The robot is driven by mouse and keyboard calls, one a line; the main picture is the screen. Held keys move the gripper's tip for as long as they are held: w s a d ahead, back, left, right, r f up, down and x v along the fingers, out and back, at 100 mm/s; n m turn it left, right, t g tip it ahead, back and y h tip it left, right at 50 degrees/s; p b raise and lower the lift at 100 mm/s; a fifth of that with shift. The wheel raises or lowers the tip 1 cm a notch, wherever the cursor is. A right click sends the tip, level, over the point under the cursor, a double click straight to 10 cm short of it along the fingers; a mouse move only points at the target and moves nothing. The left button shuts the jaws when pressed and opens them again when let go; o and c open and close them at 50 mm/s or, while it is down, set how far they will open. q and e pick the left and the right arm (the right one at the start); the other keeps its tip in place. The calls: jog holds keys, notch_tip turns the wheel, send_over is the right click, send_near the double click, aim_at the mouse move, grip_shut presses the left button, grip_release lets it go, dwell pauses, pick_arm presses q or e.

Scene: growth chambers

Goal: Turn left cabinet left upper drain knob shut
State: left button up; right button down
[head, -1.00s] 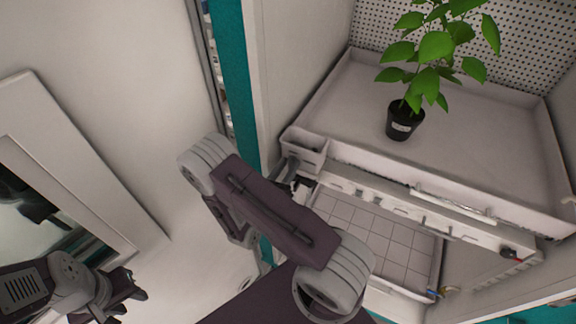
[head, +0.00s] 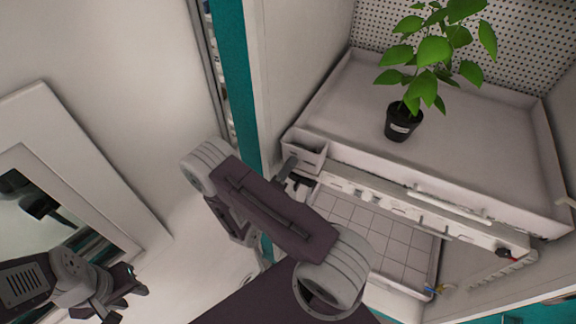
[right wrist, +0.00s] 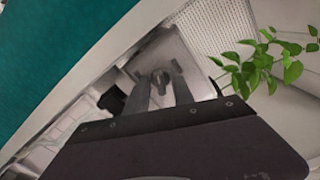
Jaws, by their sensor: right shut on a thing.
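A small grey drain knob (right wrist: 160,76) shows between my right gripper's fingers (right wrist: 158,90) in the right wrist view, in front of a pale box-like surface. The right gripper is shut on the knob. In the head view my right gripper (head: 286,172) is at the front left corner of the cabinet's upper tray (head: 375,160), beside a small pale box (head: 306,156). My right forearm hides part of this corner, and I cannot make out the knob there. My left gripper (head: 128,293) is open and empty at the lower left, away from the cabinet.
A potted green plant (head: 402,122) stands in the upper tray. Below it is a white rail (head: 420,212) and a lower compartment with a tiled floor (head: 375,238). White wall fills the left.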

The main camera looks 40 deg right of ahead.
jog(key=shift+n+p, duration=0.35)
jog(key=shift+n, duration=1.95)
jog(key=shift+f, duration=0.1)
jog(key=c, duration=1.5)
grip_release()
jog(key=b+v, duration=0.3)
jog(key=v, duration=0.6)
jog(key=shift+a+b, duration=0.15)
jog(key=shift+b, duration=0.25)
